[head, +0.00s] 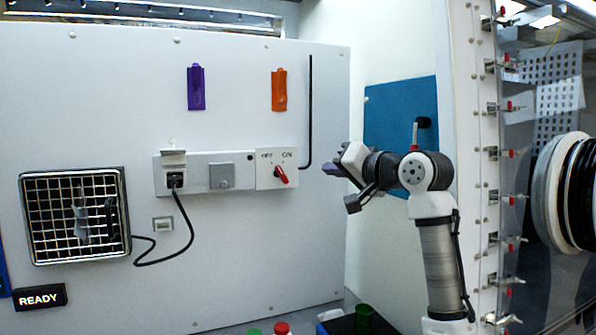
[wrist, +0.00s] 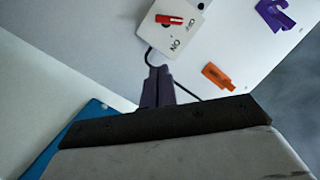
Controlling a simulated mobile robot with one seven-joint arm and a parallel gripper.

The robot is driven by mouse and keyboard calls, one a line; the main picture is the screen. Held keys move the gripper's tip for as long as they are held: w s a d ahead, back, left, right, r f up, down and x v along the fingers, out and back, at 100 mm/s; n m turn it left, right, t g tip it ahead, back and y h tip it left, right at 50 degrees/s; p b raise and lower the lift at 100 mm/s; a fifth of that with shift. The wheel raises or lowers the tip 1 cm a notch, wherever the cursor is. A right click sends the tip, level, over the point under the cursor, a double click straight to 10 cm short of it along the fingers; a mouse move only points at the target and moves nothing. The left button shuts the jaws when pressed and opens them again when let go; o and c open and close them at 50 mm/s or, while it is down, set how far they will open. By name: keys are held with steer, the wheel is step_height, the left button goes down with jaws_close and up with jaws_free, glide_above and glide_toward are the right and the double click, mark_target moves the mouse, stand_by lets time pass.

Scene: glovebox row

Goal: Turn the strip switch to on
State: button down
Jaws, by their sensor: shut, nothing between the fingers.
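The strip switch is a red knob (head: 281,175) on a white plate (head: 262,180) marked OFF at upper left and ON at upper right. The knob is tilted, its upper end leaning left toward OFF. In the wrist view the red knob (wrist: 169,20) and its plate (wrist: 185,10) show at the top, with the labels rotated. My gripper (head: 330,169) is to the right of the switch and apart from it, its fingers shut and empty. The closed purple fingers (wrist: 157,85) show in the wrist view below the plate.
The power strip (head: 210,172) carries a plugged-in black cord (head: 188,217) leading to a grille-covered unit (head: 76,216). Purple (head: 196,88) and orange (head: 279,90) tags hang above. A black rod or cable (head: 310,110) runs beside the switch. A glove port (head: 565,195) stands at right.

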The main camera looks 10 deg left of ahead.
mark_target(282, 175)
steer(key=w+a+m+p, duration=0.1)
steer(key=w+a, duration=0.1)
steer(key=w+a+f+m+p, duration=0.1)
steer(key=w+a+p, duration=0.1)
steer(key=a, duration=0.1)
steer(key=w+a+m+p, duration=0.2)
steer(key=shift+w+a+f, duration=0.25)
steer(key=shift+w, duration=0.05)
steer(key=shift+s+a+f, duration=0.5)
steer(key=shift+a, duration=0.15)
